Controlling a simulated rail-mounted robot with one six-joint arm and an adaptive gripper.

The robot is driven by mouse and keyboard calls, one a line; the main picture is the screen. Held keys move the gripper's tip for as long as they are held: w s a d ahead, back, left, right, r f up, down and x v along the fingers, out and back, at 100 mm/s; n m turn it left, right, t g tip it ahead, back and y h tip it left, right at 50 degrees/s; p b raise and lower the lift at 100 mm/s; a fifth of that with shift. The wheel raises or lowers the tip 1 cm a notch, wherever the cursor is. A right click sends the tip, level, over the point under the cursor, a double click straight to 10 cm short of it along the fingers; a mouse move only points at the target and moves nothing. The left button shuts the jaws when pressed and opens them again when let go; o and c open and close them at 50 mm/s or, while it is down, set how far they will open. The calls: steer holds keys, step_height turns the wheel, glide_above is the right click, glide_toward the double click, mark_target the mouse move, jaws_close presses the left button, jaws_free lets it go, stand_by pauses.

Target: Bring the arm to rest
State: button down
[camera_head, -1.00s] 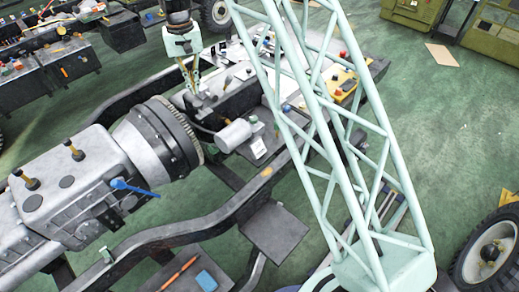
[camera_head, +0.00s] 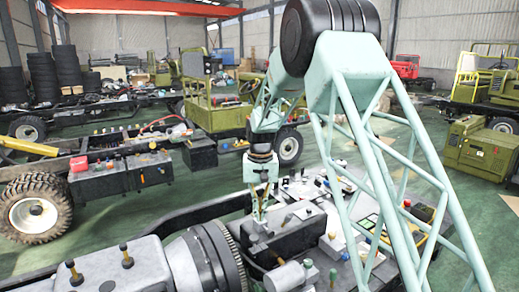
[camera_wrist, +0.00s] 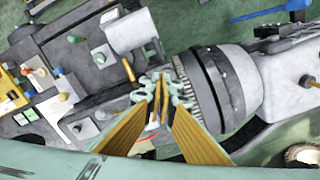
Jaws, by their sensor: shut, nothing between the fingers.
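My gripper (camera_head: 260,218) hangs pointing down over the chassis frame, above a dark block (camera_head: 290,232) behind the ribbed flywheel housing (camera_head: 222,255). In the wrist view my gripper (camera_wrist: 160,88) shows two yellow fingers with pale green tips drawn together, with nothing seen between them. It is shut and empty. The tips overlap the near edge of the flywheel housing (camera_wrist: 215,85) in that view; I cannot tell the gap to it. My pale green lattice arm (camera_head: 400,165) rises on the right and bends down to the gripper.
The grey gearbox (camera_head: 125,268) lies at front left. Small parts and coloured knobs crowd the chassis top, with a grey cylinder (camera_head: 285,277) close by. Another chassis with a wheel (camera_head: 35,210) stands at left. Green floor (camera_head: 485,235) is open at right.

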steer(key=s+d+r+t+b, duration=0.1)
steer(key=s+d+r+b, duration=0.1)
steer(key=s+d+r, duration=0.45)
steer(key=s+d+r+b, duration=0.1)
steer(key=s+d+r, duration=0.2)
steer(key=s+r, duration=0.6)
steer(key=s+d+r+t+b, duration=0.15)
steer(key=s+d+r, duration=0.3)
steer(key=s, duration=0.55)
steer(key=s+d+f+b, duration=0.1)
steer(key=s+d+b, duration=0.1)
steer(key=s, duration=0.9)
steer(key=s+d+f+t+b, duration=0.1)
steer(key=s+d+f+b, duration=0.1)
steer(key=s, duration=0.9)
steer(key=s+d+f+b, duration=0.1)
steer(key=s+d+b, duration=0.1)
steer(key=s, duration=0.9)
steer(key=shift+s+d+f, duration=0.15)
steer(key=shift+d+f, duration=0.1)
steer(key=shift+d, duration=0.05)
stand_by(0.6)
